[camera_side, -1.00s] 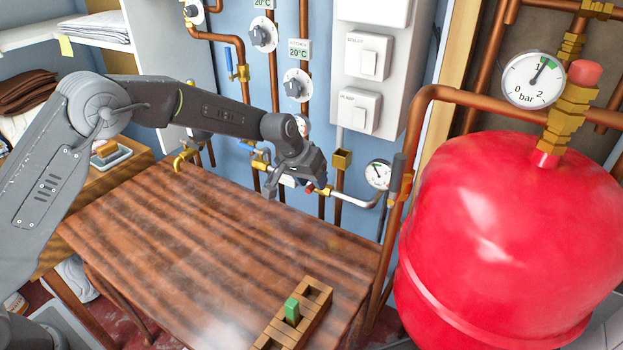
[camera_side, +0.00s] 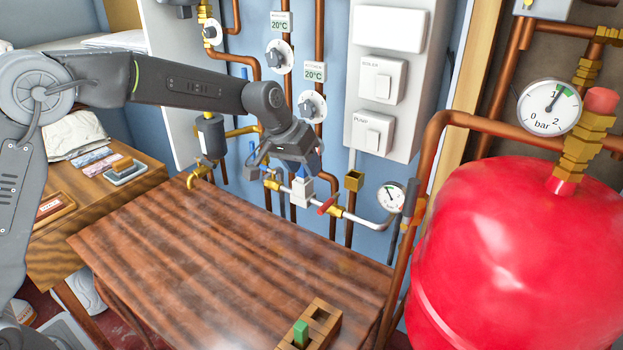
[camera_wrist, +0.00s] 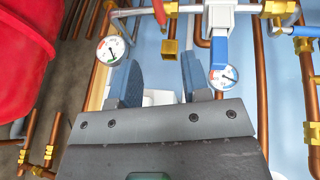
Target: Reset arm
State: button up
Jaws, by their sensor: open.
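My gripper (camera_side: 285,160) is at the end of my raised arm, in front of the pipework on the blue wall and above the table's back edge. In the wrist view its two fingers (camera_wrist: 158,82) stand apart with nothing held between them. A blue lever (camera_wrist: 221,52) on a white valve body shows close to the right finger; I cannot tell whether they touch. In the side view the white valve body (camera_side: 301,190) sits just below the gripper, with a red handle (camera_side: 327,205) on the pipe to its right.
The wooden table (camera_side: 220,250) is mostly clear. A wooden block holder (camera_side: 322,316) with a green block (camera_side: 300,333) is at its front. A large red tank (camera_side: 520,250) stands right. Thermostat dials (camera_side: 312,107), boiler and pump switches (camera_side: 380,80) and copper pipes line the wall.

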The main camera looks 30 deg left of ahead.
jog(key=shift+s+a+r, duration=0.15)
jog(key=shift+s+r, duration=0.05)
jog(key=shift+r, duration=0.35)
jog(key=s+a+r+y, duration=0.15)
jog(key=s+r, duration=0.25)
jog(key=s, duration=0.4)
jog(key=s+a+r+h, duration=0.1)
jog(key=s+a+r, duration=0.3)
jog(key=s, duration=0.5)
jog(key=s+f+y, duration=0.1)
jog(key=s, duration=0.7)
jog(key=s+a+f+t, duration=0.1)
jog(key=s, duration=0.8)
jog(key=shift+s+a+f+y, duration=0.2)
jog(key=shift+a+f+y, duration=0.1)
jog(key=shift+f+y, duration=0.1)
